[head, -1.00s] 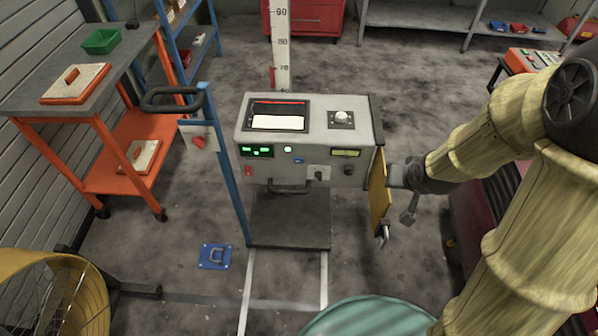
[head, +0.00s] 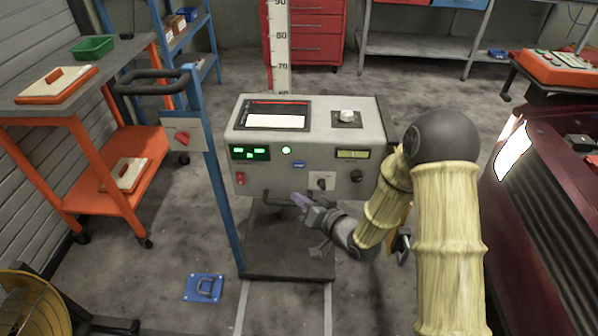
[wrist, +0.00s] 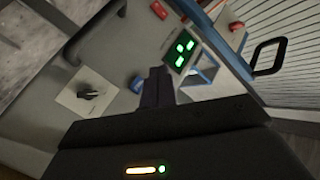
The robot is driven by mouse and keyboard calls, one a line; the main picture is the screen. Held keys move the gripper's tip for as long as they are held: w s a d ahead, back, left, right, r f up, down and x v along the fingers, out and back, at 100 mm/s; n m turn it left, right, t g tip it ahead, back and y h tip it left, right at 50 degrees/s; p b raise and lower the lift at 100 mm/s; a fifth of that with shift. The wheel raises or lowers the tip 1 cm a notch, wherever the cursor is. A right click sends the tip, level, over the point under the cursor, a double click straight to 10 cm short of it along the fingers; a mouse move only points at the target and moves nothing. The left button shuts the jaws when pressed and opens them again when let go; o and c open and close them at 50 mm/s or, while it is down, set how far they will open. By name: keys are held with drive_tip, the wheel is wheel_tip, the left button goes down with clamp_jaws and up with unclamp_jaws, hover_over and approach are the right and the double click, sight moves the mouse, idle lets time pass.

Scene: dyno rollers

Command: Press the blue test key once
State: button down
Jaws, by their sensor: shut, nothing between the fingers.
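The blue test key (head: 299,164) is a small blue block on the front panel of the grey console (head: 375,133), below the white lamp. It also shows in the wrist view (wrist: 137,84), just left of my fingers. My gripper (head: 299,199) is shut and empty, in front of the console's lower front. In the head view its tips show below the key, near the black handle. In the wrist view the shut fingers (wrist: 157,84) point at the panel beside the key. I cannot tell how far the tips are from the panel.
A green display (head: 249,153), a red switch (head: 240,178) and a black rotary knob (head: 321,183) sit around the key. The black handle (head: 268,199) juts out below. A blue post (head: 216,185) stands left and a dark red car (head: 540,190) right.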

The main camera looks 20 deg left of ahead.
drive_tip(key=shift+w, duration=0.15)
approach(294, 166)
drive_tip(key=shift+s+a+p+x, duration=0.1)
drive_tip(key=shift+s+p+x, duration=0.1)
drive_tip(key=shift+x, duration=0.65)
drive_tip(key=shift+s+a+p+x, duration=0.1)
drive_tip(key=shift+s+x, duration=0.05)
drive_tip(key=shift+x, duration=0.75)
drive_tip(key=shift+s+a+p+x, duration=0.1)
drive_tip(key=shift+s+p+x, duration=0.1)
drive_tip(key=shift+x, duration=0.65)
drive_tip(key=shift+f, duration=0.15)
drive_tip(key=shift+w+a, duration=0.15)
drive_tip(key=shift+w, duration=0.25)
drive_tip(key=shift+w, duration=0.35)
idle(0.6)
drive_tip(key=shift+s, duration=0.8)
drive_tip(key=shift+s, duration=0.1)
